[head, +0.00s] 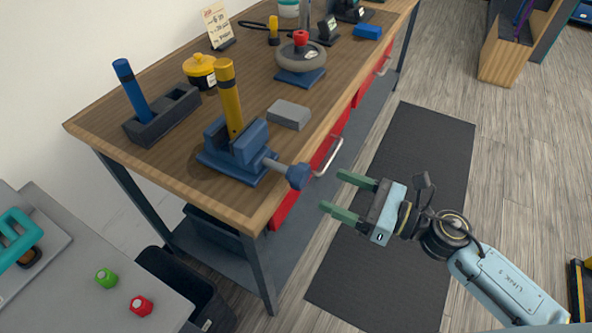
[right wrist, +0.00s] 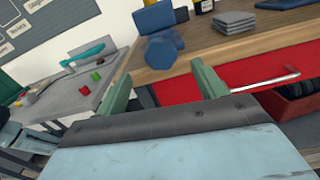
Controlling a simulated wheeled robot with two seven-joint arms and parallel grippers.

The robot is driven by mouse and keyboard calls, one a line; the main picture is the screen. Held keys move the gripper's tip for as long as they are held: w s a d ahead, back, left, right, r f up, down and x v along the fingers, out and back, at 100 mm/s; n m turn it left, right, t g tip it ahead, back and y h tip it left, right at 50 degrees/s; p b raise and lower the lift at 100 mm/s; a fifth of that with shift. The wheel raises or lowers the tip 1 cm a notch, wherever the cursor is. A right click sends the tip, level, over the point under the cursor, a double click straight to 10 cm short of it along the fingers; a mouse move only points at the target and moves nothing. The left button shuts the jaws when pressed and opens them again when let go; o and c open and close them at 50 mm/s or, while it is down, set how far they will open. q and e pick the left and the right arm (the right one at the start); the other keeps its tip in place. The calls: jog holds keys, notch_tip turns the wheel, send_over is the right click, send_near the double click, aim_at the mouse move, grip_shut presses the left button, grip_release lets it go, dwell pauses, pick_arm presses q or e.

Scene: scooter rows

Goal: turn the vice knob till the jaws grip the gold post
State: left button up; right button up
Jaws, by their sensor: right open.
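The blue vice (head: 236,152) stands on the wooden bench near its front corner. The gold post (head: 230,98) stands upright between its jaws; I cannot tell whether they touch it. The vice knob (head: 298,176) is dark blue, on a grey screw that points past the bench's front edge. In the right wrist view the knob (right wrist: 162,50) shows ahead, above and between the fingers. My right gripper (head: 343,195) is open and empty, to the right of the knob and apart from it, with green fingers pointing towards the bench. My left gripper is not in view.
A grey block (head: 289,115) lies beside the vice. A dark holder (head: 163,117) with a blue post (head: 131,88) and a yellow pot (head: 200,70) stand behind it. A drawer handle (head: 329,158) juts out near the knob. The floor mat (head: 405,160) is clear.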

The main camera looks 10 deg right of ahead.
aim_at(306, 178)
jog(key=p+x, duration=0.1)
jog(key=x, duration=0.8)
jog(key=shift+w+a, duration=0.1)
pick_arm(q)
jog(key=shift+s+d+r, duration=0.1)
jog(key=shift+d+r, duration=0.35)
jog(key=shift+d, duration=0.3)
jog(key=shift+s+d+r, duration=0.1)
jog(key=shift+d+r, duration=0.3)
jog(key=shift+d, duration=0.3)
pick_arm(e)
jog(key=shift+w+a, duration=0.2)
jog(key=shift+a, duration=0.1)
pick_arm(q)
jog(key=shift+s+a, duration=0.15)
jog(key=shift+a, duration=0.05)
pick_arm(e)
jog(key=c, duration=1)
